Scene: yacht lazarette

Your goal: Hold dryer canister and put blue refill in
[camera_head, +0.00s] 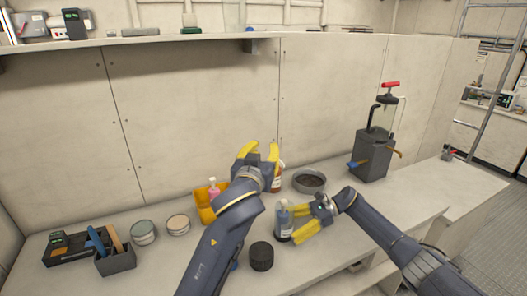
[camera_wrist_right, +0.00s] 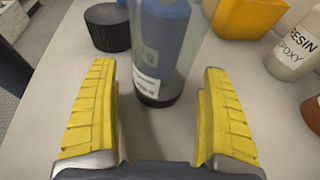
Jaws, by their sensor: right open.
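The dryer canister (camera_head: 284,222) is a clear upright cylinder with a dark base on the bench. It also shows in the right wrist view (camera_wrist_right: 200,45). A blue body with lettering, seemingly the blue refill (camera_wrist_right: 165,35), shows through its clear wall; I cannot tell surely whether it is inside or behind. My right gripper (camera_head: 300,222) is open, its yellow fingers apart and pointing at the canister, which stands just beyond the fingertips. My left gripper (camera_head: 258,150) is raised above the back of the bench, fingers apart and seemingly empty. A black round cap (camera_head: 261,256) sits near the canister.
An orange bin (camera_head: 205,212) with a pink bottle, two tins (camera_head: 144,232) and a dark tool tray (camera_head: 65,250) stand left. A resin bottle (camera_wrist_right: 293,52) is close by. A round dark bowl (camera_head: 309,181) and a grey pump unit (camera_head: 372,155) stand right. A small blue thing is partly hidden behind my left arm.

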